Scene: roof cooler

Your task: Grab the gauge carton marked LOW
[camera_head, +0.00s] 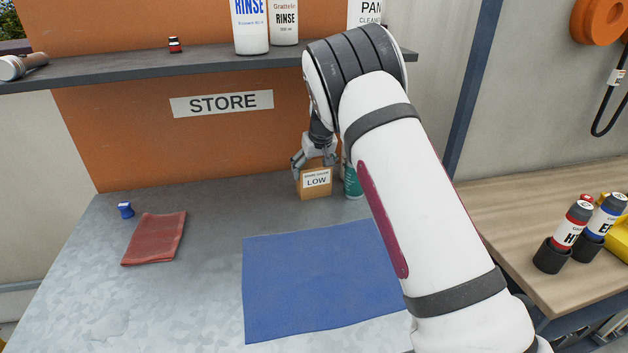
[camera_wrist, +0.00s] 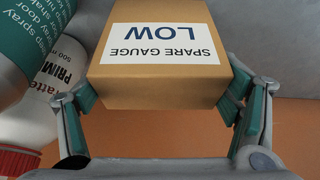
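The gauge carton (camera_head: 315,192) is a small brown box with a white label reading LOW. It stands upright on the grey counter beneath the shelf. In the wrist view the carton (camera_wrist: 160,92) fills the upper middle, its label SPARE GAUGE LOW upside down. My gripper (camera_head: 315,161) is at the carton's top, coming from above and behind. In the wrist view my gripper (camera_wrist: 162,88) has one green-padded finger at each side of the carton. Both pads are very close to its sides; I cannot tell whether they press on it. The carton's back is hidden.
A teal bottle (camera_head: 352,183) stands close right of the carton, partly behind my arm. Bottles also crowd the wrist view's left (camera_wrist: 35,75). A shelf (camera_head: 190,63) overhangs behind. A blue mat (camera_head: 310,280), red cloth (camera_head: 154,238) and small blue item (camera_head: 125,210) lie on the counter.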

